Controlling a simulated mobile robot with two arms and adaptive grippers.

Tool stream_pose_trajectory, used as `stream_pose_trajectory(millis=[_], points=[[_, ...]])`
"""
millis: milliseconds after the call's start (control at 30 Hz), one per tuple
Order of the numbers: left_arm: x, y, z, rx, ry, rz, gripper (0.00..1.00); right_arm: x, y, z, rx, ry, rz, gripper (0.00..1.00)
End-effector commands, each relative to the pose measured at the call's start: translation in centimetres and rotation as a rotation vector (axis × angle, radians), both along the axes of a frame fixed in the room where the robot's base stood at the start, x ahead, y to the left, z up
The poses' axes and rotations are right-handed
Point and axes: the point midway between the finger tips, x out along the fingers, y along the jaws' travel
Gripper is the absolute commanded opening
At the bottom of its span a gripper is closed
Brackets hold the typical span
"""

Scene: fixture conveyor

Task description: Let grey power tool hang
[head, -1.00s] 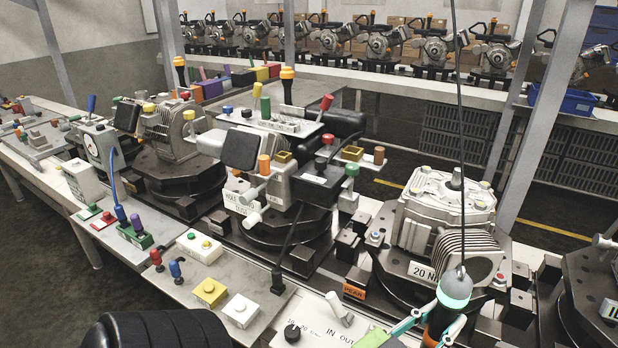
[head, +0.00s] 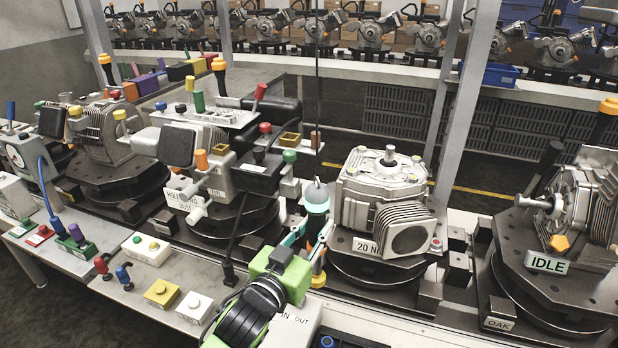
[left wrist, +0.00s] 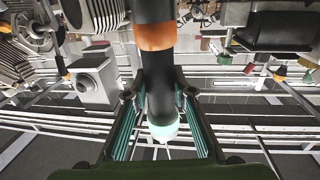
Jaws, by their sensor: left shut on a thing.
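The grey power tool (head: 317,196) hangs upright on a thin dark cable (head: 317,110) in the head view. It has a grey top, a teal ring, a dark body and an orange band. My left gripper (head: 308,238), with teal fingers, is shut around its body, just left of the gearbox marked "20 N" (head: 385,195). In the left wrist view the tool's dark body (left wrist: 157,65) runs between the fingers of my left gripper (left wrist: 159,95), with the teal ring near the palm side. My right gripper is not in view.
A fixture with levers and coloured knobs (head: 210,185) stands to the left. A station marked "IDLE" (head: 548,263) is at the right. A white panel marked "IN OUT" (head: 300,322) lies below my gripper. A metal post (head: 468,100) stands behind the gearbox.

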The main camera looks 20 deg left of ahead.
Motion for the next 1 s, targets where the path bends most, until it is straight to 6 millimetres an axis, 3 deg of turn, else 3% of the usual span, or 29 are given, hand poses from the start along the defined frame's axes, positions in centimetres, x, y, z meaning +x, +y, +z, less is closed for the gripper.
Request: stream_pose_trajectory(millis=[33, 200, 400, 1000], points=[[1.7, 0.4, 1.1, 0.006, -0.006, -0.004, 0.0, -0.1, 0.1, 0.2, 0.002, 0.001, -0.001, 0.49], [5.8, 1.8, 3.3, 0.004, -0.004, -0.002, 0.0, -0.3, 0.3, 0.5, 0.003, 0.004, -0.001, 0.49], [8.6, 3.4, 5.2, 0.002, 0.001, 0.013, 0.0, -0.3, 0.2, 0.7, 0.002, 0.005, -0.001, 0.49], [9.2, 3.8, 5.8, 0.0, 0.007, 0.02, 0.0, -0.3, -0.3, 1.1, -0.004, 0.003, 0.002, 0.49]])
